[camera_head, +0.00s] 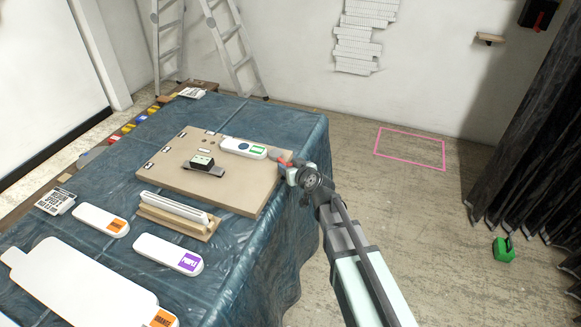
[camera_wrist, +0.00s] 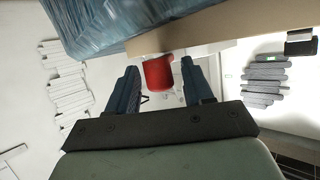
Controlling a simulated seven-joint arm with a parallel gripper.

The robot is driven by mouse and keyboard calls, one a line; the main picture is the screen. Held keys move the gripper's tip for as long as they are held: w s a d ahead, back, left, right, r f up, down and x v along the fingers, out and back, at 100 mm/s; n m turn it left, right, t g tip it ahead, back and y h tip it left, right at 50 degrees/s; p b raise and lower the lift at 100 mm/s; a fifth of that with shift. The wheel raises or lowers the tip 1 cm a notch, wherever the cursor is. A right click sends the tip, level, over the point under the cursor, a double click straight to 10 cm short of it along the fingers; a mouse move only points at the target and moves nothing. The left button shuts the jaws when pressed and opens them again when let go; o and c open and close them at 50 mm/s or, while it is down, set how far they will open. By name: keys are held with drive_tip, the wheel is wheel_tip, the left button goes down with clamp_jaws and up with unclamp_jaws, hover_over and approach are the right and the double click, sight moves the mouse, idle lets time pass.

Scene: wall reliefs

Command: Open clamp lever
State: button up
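The clamp lever (camera_wrist: 158,73) is red and shows in the wrist view between the two dark fingers of my gripper (camera_wrist: 159,67). My gripper is open, and a gap shows between the lever and each finger. In the head view a small red part of the lever (camera_head: 282,158) shows at the right edge of the tan board (camera_head: 165,181), just beyond my gripper (camera_head: 290,171). My gripper hides part of the clamp there. Whether a finger touches the lever cannot be told.
The board lies on a table with a blue cloth (camera_head: 262,250). A white piece with a green label (camera_head: 243,148) and a dark block (camera_head: 203,165) lie on the board. White labelled pieces (camera_head: 168,254) lie at the front left. The floor (camera_head: 400,220) to the right is mostly clear.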

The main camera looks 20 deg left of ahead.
drive_tip(key=shift+s+d, duration=0.1)
drive_tip(key=v, duration=1.1)
drive_tip(key=shift+s+d+r, duration=0.2)
drive_tip(key=shift+d+r, duration=0.05)
